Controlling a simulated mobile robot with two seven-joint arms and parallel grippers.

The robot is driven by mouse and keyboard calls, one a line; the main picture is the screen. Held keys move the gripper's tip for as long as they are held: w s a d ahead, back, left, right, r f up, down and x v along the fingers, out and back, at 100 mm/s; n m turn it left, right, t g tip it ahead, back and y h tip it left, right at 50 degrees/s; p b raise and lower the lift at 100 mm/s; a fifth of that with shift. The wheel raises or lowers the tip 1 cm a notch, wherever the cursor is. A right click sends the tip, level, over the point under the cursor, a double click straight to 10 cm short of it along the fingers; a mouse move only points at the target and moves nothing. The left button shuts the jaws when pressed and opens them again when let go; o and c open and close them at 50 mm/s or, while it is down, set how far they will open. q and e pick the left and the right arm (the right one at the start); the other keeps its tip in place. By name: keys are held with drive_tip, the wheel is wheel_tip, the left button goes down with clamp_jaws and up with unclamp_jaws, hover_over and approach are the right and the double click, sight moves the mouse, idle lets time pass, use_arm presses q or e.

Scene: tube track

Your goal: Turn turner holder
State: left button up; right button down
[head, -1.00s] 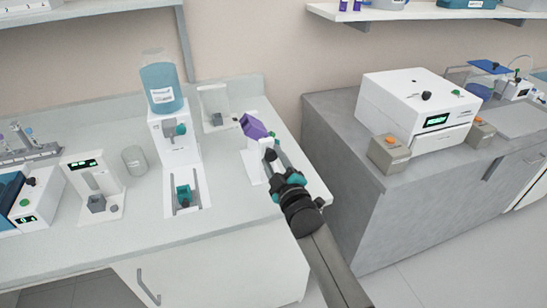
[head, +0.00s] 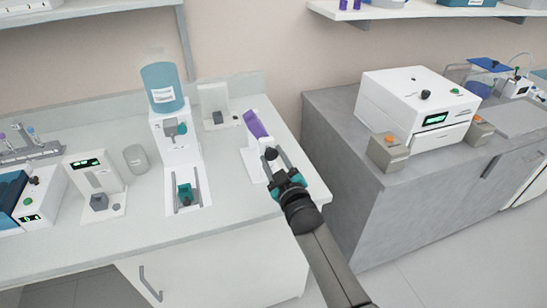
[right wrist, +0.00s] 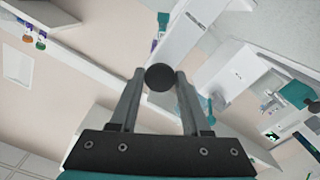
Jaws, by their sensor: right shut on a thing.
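The turner is a white upright stand (head: 253,165) near the right end of the left bench. Its purple holder (head: 256,124) is at the top, tilted with its upper end leaning left. A round black knob (head: 270,154) is at the near side of the stand. My right gripper (head: 277,156) is shut on this knob. In the right wrist view the black knob (right wrist: 160,77) sits between the two fingertips. My left gripper is not in view.
A white dispenser with a blue bottle (head: 164,90) stands left of the turner. A small white device (head: 215,105) stands behind. A grey bench with a white machine (head: 415,105) is to the right, beyond a gap. Shelves hang above.

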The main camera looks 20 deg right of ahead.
idle(0.4)
drive_tip(key=shift+c, duration=1.8)
unclamp_jaws()
drive_tip(key=shift+s, duration=0.1)
drive_tip(key=s+p, duration=0.1)
drive_tip(key=s, duration=1.4)
drive_tip(key=shift+d, duration=0.25)
